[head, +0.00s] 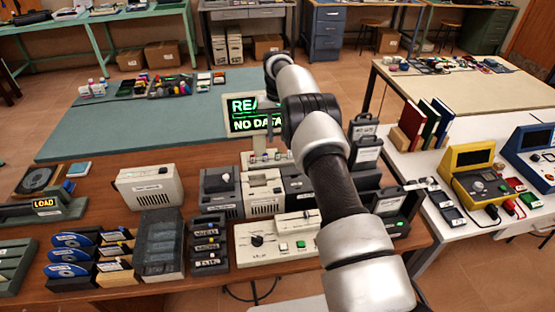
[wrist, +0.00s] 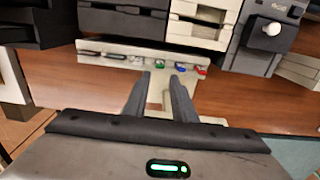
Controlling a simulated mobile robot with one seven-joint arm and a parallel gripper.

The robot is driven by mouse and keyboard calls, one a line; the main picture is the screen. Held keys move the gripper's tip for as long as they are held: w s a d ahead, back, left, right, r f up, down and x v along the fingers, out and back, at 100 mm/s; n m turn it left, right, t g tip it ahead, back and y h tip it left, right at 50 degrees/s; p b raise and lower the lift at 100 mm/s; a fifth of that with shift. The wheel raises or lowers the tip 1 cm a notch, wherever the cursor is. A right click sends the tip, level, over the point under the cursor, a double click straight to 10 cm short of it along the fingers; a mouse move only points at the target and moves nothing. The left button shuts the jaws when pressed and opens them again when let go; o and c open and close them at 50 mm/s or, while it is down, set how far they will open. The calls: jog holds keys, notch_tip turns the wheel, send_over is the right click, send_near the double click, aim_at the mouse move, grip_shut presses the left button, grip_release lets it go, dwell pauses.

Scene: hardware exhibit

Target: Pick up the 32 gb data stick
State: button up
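In the wrist view, a pale narrow rack (wrist: 120,55) holds several small stick-like items in a row. Among them are a green one (wrist: 159,65), a blue one (wrist: 183,68) and a red one (wrist: 202,71). Their labels are too small to read, so I cannot tell which is the 32 GB data stick. The rack also shows in the head view (head: 258,166), below the screen. My gripper (wrist: 162,80) is open and empty, its two fingers apart and pointing toward the rack. In the head view my arm hides most of the gripper.
A screen (head: 252,114) reading "NO DATA" stands behind the rack. Grey and cream boxes (head: 262,190) stand close in front of it. A cream control panel (head: 278,238), a printer-like box (head: 150,186) and disc holders (head: 70,254) crowd the brown table. The green mat (head: 130,128) has free room.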

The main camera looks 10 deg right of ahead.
aim_at(278, 153)
jog(key=shift+s+f+b, duration=0.2)
jog(key=shift+f+b, duration=0.7)
jog(key=shift+f, duration=1)
jog(key=shift+s+f+b, duration=0.2)
jog(key=shift+f+b, duration=0.7)
jog(key=shift+f, duration=0.95)
grip_shut()
